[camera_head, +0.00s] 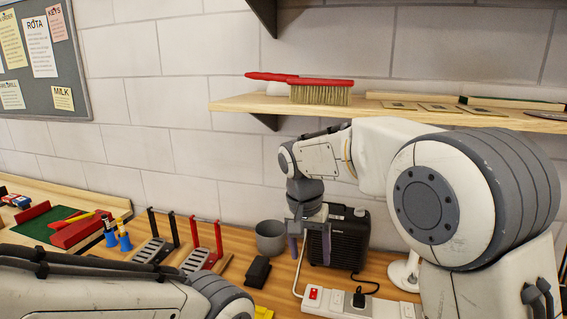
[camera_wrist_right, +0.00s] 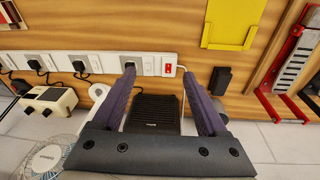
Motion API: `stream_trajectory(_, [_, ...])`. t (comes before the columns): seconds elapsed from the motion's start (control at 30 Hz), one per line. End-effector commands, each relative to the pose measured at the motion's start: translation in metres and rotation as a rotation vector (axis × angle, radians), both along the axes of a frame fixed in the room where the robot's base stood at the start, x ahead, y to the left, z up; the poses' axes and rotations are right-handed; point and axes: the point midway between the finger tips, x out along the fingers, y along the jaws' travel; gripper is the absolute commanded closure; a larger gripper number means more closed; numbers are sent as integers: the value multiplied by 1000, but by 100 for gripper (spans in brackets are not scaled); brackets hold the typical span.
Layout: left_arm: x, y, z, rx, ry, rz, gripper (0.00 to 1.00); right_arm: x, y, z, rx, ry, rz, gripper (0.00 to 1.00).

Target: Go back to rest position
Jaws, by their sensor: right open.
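My right gripper (camera_head: 297,244) points down over the wooden bench (camera_head: 265,302), just left of a black box with a handle (camera_head: 345,238) in the head view. In the right wrist view, its two purple-grey fingers (camera_wrist_right: 156,70) are spread apart. They appear on either side of the black box (camera_wrist_right: 152,114) in that view, and nothing is visibly gripped. My left arm lies across the lower left of the head view, and its gripper is out of view.
A shelf (camera_head: 240,103) with a red brush (camera_head: 320,91) is above.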

Motion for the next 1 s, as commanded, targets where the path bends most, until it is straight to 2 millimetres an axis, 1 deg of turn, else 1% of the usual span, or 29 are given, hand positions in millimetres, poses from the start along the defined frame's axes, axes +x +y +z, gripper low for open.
stream_trajectory(0.03, [0,0,-6,0,0,0,50,-33,12,-5,17,18,114,24])
stream_trajectory(0.07, [0,0,-8,0,0,0,50,-50,17,-9,27,27,179,24])
stream_trajectory(0.1, [0,0,-10,0,0,0,50,-74,23,-14,40,40,266,24])
stream_trajectory(0.17, [0,0,-14,0,0,0,50,-110,29,-23,59,58,395,24])
stream_trajectory(0.2, [0,0,-16,0,0,0,50,-134,31,-29,71,67,479,24])
stream_trajectory(0.27, [0,0,-19,0,0,0,50,-169,31,-40,88,80,599,24])
stream_trajectory(0.3, [0,0,-21,0,0,0,50,-190,30,-48,98,87,672,24])
stream_trajectory(0.4, [0,0,-25,0,0,0,50,-235,23,-66,119,99,824,24])
stream_trajectory(0.5, [0,0,-27,0,0,0,50,-265,16,-80,131,106,929,24])
stream_trajectory(0.6, [0,0,-28,0,0,0,50,-280,11,-88,138,110,986,24])
stream_trajectory(0.63, [0,0,-28,0,0,0,50,-283,11,-89,139,110,995,24])
stream_trajectory(0.83, [0,0,-27,0,0,0,50,-285,9,-91,139,113,1006,24])
stream_trajectory(0.87, [0,0,-27,0,0,0,50,-285,9,-91,139,113,1005,28])
stream_trajectory(0.9, [0,0,-27,0,0,0,50,-285,9,-91,140,114,1005,44])
stream_trajectory(0.93, [0,0,-27,0,0,0,50,-285,9,-91,140,114,1005,50])
stream_trajectory(1.0, [0,0,-27,0,0,0,50,-285,9,-91,140,114,1004,50])
